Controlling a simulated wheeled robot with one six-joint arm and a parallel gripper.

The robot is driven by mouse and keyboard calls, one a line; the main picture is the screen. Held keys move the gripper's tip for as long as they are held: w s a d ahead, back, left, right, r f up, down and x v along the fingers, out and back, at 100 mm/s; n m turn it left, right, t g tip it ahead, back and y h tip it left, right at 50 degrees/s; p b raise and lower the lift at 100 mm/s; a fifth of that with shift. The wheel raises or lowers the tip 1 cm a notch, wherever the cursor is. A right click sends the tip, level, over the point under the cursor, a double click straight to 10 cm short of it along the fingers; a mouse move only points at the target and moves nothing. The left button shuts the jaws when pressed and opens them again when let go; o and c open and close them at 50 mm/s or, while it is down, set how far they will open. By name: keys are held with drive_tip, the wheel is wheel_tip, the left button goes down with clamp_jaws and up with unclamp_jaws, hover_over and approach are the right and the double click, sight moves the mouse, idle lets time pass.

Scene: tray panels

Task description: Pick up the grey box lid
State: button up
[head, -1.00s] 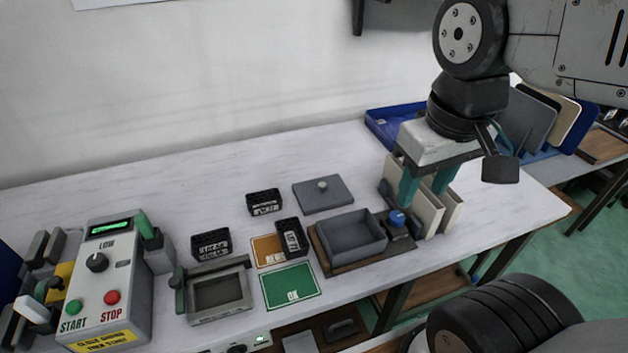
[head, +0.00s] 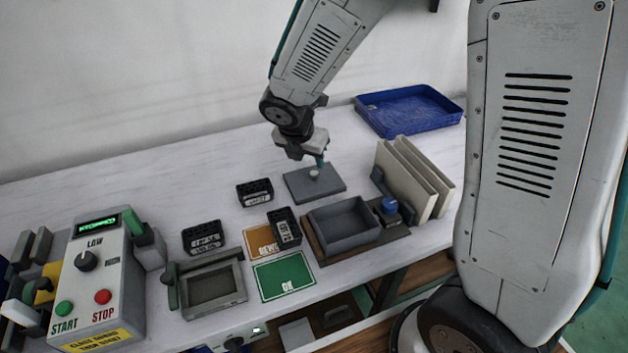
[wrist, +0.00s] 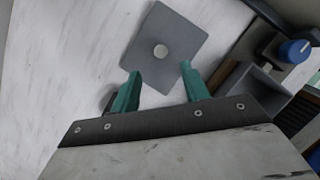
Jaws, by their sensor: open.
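The grey box lid (head: 315,183) lies flat on the white table, with a pale round knob in its middle. It also shows in the wrist view (wrist: 178,31), just beyond my fingertips. My gripper (head: 318,163) is above the lid's back part, close to the knob. In the wrist view my gripper (wrist: 160,72) has its two green fingers spread apart with nothing between them; the knob appears a little ahead of the gap. The open grey box (head: 343,224) stands on a brown base to the front right of the lid.
A blue knob (head: 389,206) on a small fixture sits right of the box, beside upright cream panels (head: 408,178). A blue tray (head: 408,109) lies at the back right. Black bins (head: 254,193), a green OK card (head: 283,277) and a control box (head: 98,275) are left.

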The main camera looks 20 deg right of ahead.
sight(314, 173)
drive_tip(key=x, duration=0.7)
drive_tip(key=shift+d+f, duration=0.2)
drive_tip(key=shift+f, duration=0.1)
clamp_jaws()
